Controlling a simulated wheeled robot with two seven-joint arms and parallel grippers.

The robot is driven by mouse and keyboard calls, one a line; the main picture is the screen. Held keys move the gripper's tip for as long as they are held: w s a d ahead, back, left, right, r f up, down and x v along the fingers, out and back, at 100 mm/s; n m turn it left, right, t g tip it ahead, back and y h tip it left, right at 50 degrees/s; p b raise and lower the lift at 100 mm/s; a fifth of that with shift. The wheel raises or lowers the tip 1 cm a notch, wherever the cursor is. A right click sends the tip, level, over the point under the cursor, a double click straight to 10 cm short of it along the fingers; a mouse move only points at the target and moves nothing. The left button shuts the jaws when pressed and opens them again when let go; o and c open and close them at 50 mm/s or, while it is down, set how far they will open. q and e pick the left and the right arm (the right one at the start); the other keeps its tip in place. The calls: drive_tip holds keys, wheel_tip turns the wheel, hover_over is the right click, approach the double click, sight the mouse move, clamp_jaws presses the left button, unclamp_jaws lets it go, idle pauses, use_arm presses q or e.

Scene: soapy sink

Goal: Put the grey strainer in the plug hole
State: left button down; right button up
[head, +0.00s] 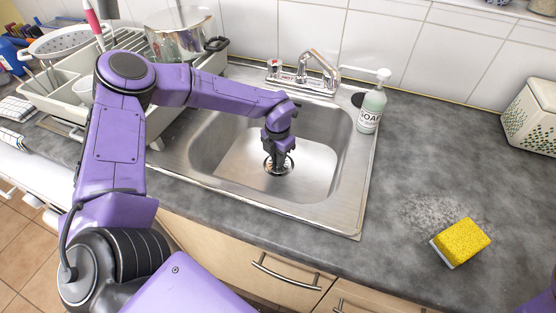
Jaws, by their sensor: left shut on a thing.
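The steel sink (320,180) is in the middle of the head view. My left gripper (279,163) points down into the basin, right over the plug hole (268,168) in its floor. It is shut on the grey strainer, which is mostly hidden by the fingers and hard to tell apart from the dark ring of the plug hole. I cannot tell whether the strainer is seated in the hole or just above it. My right gripper is out of view; only a purple piece of my right arm shows at the bottom right corner.
A tap (318,68) stands behind the basin, with a soap bottle (372,108) at the sink's back right corner. A yellow sponge (462,242) lies on the right counter near a wet patch. A dish rack (65,95) and a pot (180,38) are on the left.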

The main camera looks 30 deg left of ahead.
use_arm(q)
drive_tip(key=shift+f, duration=1)
drive_tip(key=shift+f, duration=0.2)
drive_tip(key=c, duration=1.1)
unclamp_jaws()
wheel_tip(320, 180, up, 12)
drive_tip(key=shift+s+r, duration=0.15)
drive_tip(key=shift+r, duration=0.1)
